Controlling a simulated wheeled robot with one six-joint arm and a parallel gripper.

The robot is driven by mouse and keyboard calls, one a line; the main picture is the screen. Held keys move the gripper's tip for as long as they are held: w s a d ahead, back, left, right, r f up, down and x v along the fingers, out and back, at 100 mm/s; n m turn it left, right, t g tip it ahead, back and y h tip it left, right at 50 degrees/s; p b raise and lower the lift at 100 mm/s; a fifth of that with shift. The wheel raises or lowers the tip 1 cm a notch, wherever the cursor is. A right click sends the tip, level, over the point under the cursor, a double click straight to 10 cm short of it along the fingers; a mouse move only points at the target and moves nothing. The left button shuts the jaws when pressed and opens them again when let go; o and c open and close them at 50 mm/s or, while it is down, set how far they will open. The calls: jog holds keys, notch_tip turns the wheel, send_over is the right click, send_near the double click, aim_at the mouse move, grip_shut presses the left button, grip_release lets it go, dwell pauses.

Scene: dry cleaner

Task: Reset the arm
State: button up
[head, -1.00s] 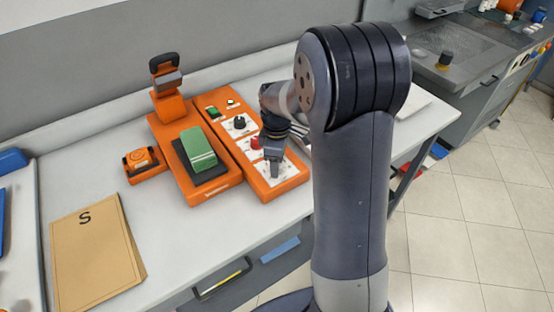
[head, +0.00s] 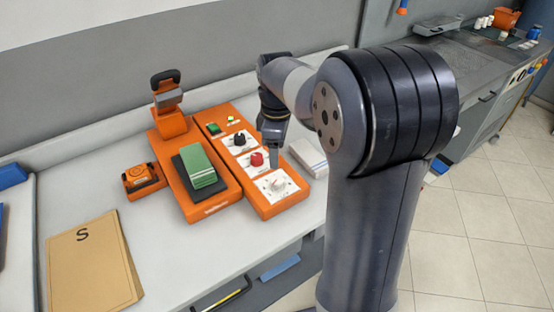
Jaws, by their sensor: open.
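My gripper (head: 274,152) hangs pointing down over the right edge of the orange control panel (head: 222,161), beside the red knob (head: 257,159). It is open, and I see nothing held between its fingers. Its fingertips are small in this view, and I cannot tell whether they touch the panel. The panel also carries a black knob (head: 239,139) and a white dial (head: 278,184), both uncovered.
An orange press (head: 208,212) with a green folded cloth (head: 198,166) stands left of the panel. A small orange device (head: 143,181) and a brown envelope (head: 92,266) lie further left. A white stack (head: 309,157) lies to the right.

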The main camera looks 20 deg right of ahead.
aim_at(277, 179)
jog(key=shift+r, duration=0.2)
jog(key=shift+f, duration=0.1)
notch_tip(277, 179, down, 11)
jog(key=shift+r+p, duration=0.15)
jog(key=shift+p, duration=0.15)
dwell(0.4)
